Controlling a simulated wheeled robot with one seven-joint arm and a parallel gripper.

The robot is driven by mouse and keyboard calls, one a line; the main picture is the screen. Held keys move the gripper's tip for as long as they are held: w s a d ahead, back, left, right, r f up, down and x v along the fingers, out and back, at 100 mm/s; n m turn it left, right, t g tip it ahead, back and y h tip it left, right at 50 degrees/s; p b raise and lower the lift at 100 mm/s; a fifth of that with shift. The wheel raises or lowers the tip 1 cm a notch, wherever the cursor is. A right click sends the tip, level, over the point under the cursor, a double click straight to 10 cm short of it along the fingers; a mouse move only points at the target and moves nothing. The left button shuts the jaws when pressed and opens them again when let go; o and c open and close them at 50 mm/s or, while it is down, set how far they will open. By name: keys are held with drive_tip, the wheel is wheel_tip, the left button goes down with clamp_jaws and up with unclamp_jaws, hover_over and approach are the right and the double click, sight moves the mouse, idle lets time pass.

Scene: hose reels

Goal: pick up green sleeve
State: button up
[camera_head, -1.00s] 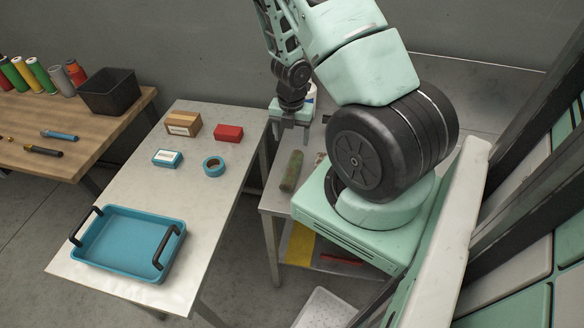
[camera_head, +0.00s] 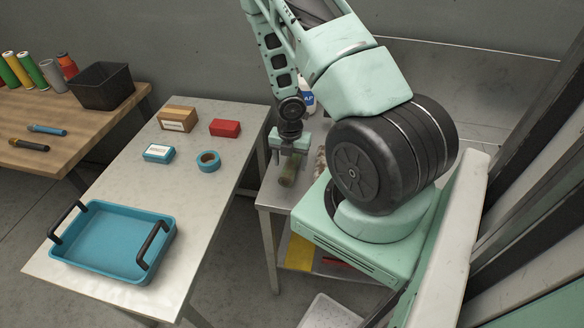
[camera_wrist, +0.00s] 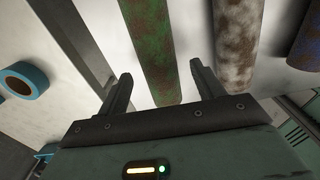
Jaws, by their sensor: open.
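The green sleeve (camera_wrist: 155,45) is a mottled green and brown cylinder on a light metal bench. In the wrist view it runs from the top edge down between my two open fingers, apart from both. My gripper (camera_wrist: 163,85) is open and empty, pointing at the sleeve. In the head view my gripper (camera_head: 287,160) is over the sleeve (camera_head: 288,174) and hides part of it. Whether the fingers are level with the sleeve or above it, I cannot tell.
A white and brown mottled sleeve (camera_wrist: 232,45) lies just right of the right finger. A dark bluish rusty sleeve (camera_wrist: 308,42) lies farther right. On the left table (camera_head: 215,120) are blue tape (camera_head: 208,161), boxes and a blue tray (camera_head: 78,272). A white bottle stands behind my arm.

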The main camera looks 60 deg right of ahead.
drive_tip(key=shift+f, duration=1.2)
drive_tip(key=c, duration=1.1)
